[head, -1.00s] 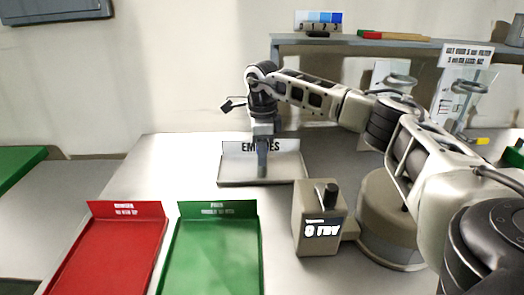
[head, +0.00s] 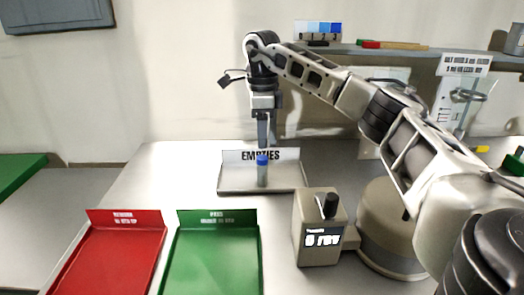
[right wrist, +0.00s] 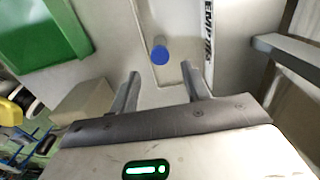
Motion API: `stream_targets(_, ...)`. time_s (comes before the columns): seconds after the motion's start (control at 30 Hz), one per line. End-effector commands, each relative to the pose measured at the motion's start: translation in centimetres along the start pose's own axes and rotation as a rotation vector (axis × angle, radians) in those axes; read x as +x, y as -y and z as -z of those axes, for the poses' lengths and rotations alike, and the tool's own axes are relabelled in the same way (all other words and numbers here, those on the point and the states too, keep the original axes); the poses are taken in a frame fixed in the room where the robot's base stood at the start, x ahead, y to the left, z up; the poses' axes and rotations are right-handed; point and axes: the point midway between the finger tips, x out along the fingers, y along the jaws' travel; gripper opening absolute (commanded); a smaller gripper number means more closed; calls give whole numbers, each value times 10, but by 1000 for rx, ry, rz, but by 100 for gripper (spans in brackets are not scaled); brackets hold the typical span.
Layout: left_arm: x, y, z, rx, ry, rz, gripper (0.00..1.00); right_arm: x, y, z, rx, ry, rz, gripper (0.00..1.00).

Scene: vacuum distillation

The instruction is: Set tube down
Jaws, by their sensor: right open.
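A tube with a blue cap (head: 262,170) stands upright in the grey tray labelled EMPTIES (head: 228,191). The blue cap also shows in the right wrist view (right wrist: 160,53), between and beyond my fingertips. My right gripper (head: 264,143) is above the tube, apart from it, pointing down. In the right wrist view its two fingers (right wrist: 162,75) are spread with nothing between them. My left gripper is not in view.
A red tray (head: 110,258) and a green tray (head: 215,262) lie at the front. A grey box with a readout (head: 318,238) stands right of the green tray. A shelf (head: 400,52) runs along the back right. The table left of the EMPTIES tray is clear.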

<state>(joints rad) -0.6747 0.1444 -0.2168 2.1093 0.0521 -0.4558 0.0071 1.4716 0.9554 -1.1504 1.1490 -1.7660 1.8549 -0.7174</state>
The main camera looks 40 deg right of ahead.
Motion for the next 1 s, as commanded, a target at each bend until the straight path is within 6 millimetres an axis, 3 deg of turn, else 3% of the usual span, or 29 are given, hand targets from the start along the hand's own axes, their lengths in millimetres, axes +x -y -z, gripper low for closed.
stream_targets(0.1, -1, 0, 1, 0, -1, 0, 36, -22, 0, 0, 0, 2, 1, 48)
stream_targets(0.3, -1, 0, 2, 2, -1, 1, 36, -38, 0, 0, -1, 0, 0, 48)
stream_targets(1.0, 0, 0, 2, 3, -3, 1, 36, -38, 0, 0, 1, -1, -1, 48)
